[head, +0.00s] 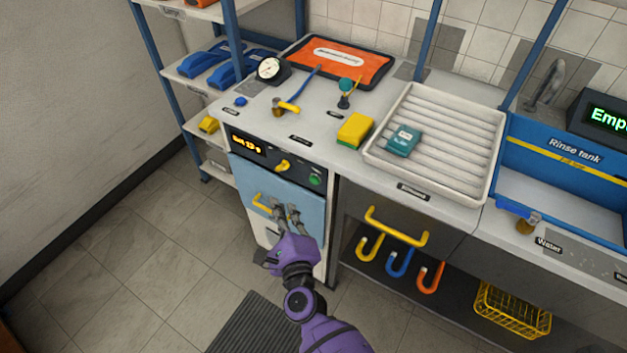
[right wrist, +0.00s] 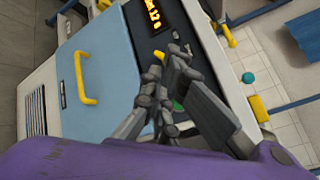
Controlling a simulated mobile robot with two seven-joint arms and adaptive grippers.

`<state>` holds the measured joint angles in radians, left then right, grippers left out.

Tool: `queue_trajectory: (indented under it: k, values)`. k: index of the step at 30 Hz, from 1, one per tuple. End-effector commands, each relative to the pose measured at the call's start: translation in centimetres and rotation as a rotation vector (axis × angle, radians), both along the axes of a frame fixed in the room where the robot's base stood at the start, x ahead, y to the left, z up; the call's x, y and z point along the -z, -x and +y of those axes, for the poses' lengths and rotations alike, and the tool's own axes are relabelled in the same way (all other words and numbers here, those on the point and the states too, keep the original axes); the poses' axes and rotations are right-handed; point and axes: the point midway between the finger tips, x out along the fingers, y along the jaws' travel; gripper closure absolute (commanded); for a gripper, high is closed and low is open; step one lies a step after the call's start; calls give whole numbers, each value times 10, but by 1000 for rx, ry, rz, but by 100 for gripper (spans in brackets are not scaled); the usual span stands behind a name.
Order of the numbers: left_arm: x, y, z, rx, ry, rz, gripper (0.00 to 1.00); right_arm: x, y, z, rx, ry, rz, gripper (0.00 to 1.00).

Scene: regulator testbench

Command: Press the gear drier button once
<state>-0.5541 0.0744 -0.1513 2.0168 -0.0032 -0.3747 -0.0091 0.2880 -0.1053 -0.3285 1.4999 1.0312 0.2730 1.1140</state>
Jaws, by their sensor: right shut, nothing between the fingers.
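The gear drier has a dark control panel (head: 262,150) with an orange-lit display (head: 249,144), a yellow knob (head: 282,166) and a round green button (head: 315,180) at its right end. Below the panel is a light-blue door (head: 262,186) with a yellow handle. My right gripper (head: 284,209) is shut and empty in front of the door, below the panel and apart from the button in the head view. In the right wrist view my gripper (right wrist: 176,50) covers part of the panel, and only a bit of the green button (right wrist: 178,106) shows between the finger links. My left gripper is not in view.
The counter above holds a gauge (head: 271,69), a yellow sponge (head: 355,129) and a ribbed white tray (head: 437,116). A drawer with a yellow handle (head: 397,225) and hanging hooks are to the right. Bare floor (head: 130,230) lies to the left.

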Motion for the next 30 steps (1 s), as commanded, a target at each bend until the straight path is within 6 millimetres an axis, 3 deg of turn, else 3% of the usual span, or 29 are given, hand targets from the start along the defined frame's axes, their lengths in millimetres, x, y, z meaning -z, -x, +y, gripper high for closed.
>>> queue_trajectory:
  k: [15, 30]
  values:
    - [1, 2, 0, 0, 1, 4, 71, 1, -54, -39, 0, 1, 1, 100]
    - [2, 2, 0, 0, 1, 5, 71, 0, -62, -46, 1, 1, 0, 100]
